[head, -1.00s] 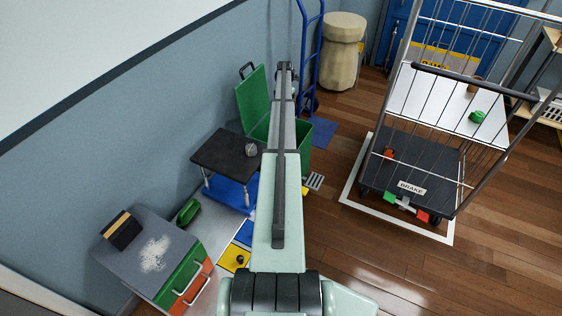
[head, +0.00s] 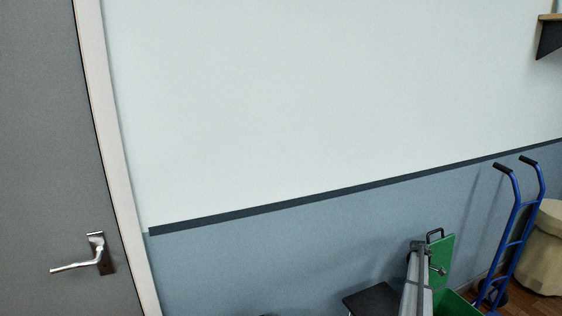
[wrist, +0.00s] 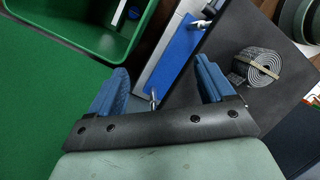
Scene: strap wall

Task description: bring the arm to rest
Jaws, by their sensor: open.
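My gripper (wrist: 160,72) is open in the wrist view, its two blue fingers spread apart with nothing held between them. A blue surface and pale metal parts show beyond the fingers. The rest of the arm is out of that picture.
A rolled grey strap (wrist: 255,68) with a tan band lies on a dark top (wrist: 225,110), right of the fingers. A green bin (wrist: 75,35) is at upper left. A blue hand truck (head: 515,235), a beige drum (head: 542,255) and a grey door (head: 45,150) also show.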

